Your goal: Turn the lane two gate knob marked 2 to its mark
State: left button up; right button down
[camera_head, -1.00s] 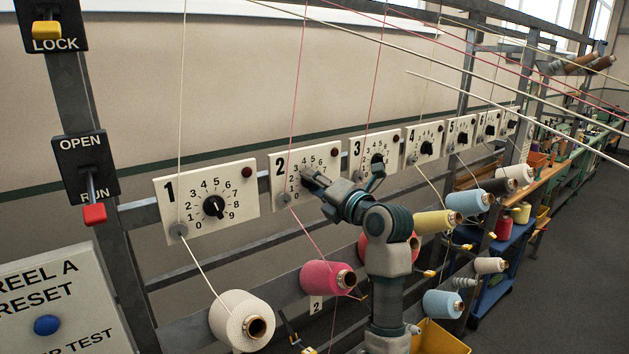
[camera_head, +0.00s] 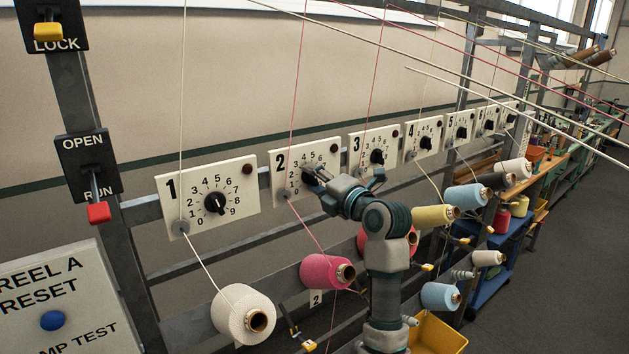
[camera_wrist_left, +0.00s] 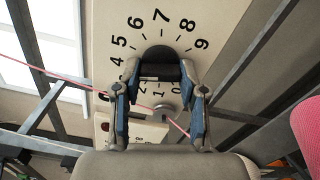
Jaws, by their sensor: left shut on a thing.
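The lane two panel (camera_head: 318,151) is a white plate marked 2 with a digit dial, mounted on the rail between panels 1 and 3. Its black knob (camera_wrist_left: 158,70) shows in the left wrist view, with digits around it. My left gripper (camera_head: 317,178) is at this knob in the head view. In the left wrist view the two blue-grey fingers (camera_wrist_left: 160,80) close on it from both sides. The knob's pointer and any target mark cannot be made out behind the gripper. My right gripper is not in view.
Panel 1 (camera_head: 245,184) and panel 3 (camera_head: 364,142) flank it, with similar knobs. A pink cone (camera_head: 322,271) and a white cone (camera_head: 232,306) sit below. Thin yarns run up past the panels. A pink yarn (camera_wrist_left: 60,76) crosses near the fingers.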

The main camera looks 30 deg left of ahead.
pick_arm(q)
jog(key=o, duration=1)
jog(key=shift+w+f, duration=0.1)
jog(key=shift+w, duration=0.05)
jog(key=shift+o, duration=0.7)
jog(key=shift+w+d, duration=0.15)
jog(key=shift+d, duration=0.1)
jog(key=shift+s+d, duration=0.25)
jog(key=v, duration=1.1)
jog(key=shift+d, duration=0.25)
jog(key=shift+w+f, duration=0.15)
